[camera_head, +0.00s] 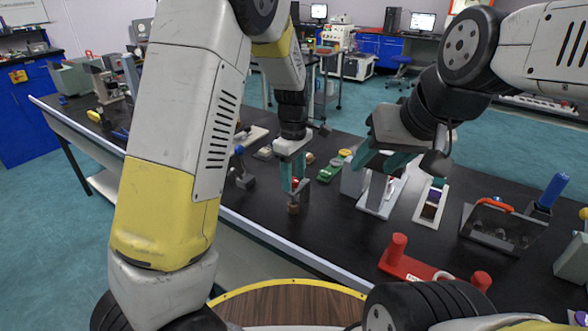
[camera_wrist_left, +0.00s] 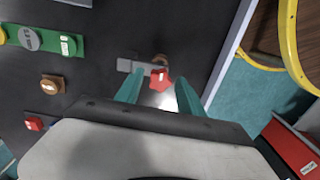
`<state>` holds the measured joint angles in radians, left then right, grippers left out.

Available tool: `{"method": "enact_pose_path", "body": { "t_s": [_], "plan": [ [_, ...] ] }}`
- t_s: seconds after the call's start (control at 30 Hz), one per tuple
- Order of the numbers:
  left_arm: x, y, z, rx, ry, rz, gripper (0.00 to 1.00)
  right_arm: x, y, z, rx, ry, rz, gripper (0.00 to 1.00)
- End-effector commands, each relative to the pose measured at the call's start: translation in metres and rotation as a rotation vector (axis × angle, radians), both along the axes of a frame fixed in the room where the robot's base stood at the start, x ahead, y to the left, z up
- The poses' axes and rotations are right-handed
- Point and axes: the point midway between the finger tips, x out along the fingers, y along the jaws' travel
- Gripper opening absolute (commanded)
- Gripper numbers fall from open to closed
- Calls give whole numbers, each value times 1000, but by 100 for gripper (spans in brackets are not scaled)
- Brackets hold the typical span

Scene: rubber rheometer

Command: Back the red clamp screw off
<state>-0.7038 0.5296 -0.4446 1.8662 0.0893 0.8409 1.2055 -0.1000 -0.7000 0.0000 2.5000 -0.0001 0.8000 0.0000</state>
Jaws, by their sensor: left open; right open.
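The red clamp screw (camera_wrist_left: 159,80) has a lobed head and sits on a small grey fixture (camera_wrist_left: 130,65) near the front edge of the bench. In the head view the screw (camera_head: 296,184) is partly hidden by my left gripper's fingers. My left gripper (camera_head: 295,182) points down over it, open. In the left wrist view its teal fingertips (camera_wrist_left: 157,92) stand one on each side of the screw head, with a gap showing on both sides. My right gripper (camera_head: 383,162) is open and empty over the bench to the right, away from the screw.
A green strip with round pieces (camera_head: 336,166) lies behind the screw. A red two-handled item (camera_head: 425,268) and a grey tray with a red handle (camera_head: 497,225) stand to the right. The black bench (camera_head: 335,225) is bare just right of the screw.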

Motion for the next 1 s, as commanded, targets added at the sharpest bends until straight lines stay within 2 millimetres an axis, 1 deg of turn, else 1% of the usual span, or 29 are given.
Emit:
{"method": "enact_pose_path", "body": {
  "t_s": [0.1,0.2,0.37,0.53,0.6,0.77,0.9,1.0],
  "plan": [
    [1,1,1,-2,-1,-167,46,0,0,0,0,0,0,46],
    [1,1,0,-2,0,-290,46,0,0,0,0,0,0,46],
    [1,1,0,-1,-1,-399,46,0,0,0,0,0,0,46],
    [1,1,0,-2,0,-635,46,0,0,0,0,0,0,46],
    [1,1,0,-1,-1,-707,46,0,0,0,0,0,0,46],
    [1,1,0,-1,0,-821,46,0,0,0,0,0,0,46],
    [1,0,0,-2,-1,-1020,46,0,0,0,0,0,0,46],
    [1,0,0,-1,0,-1120,46,0,0,0,0,0,0,46]
  ]
}}
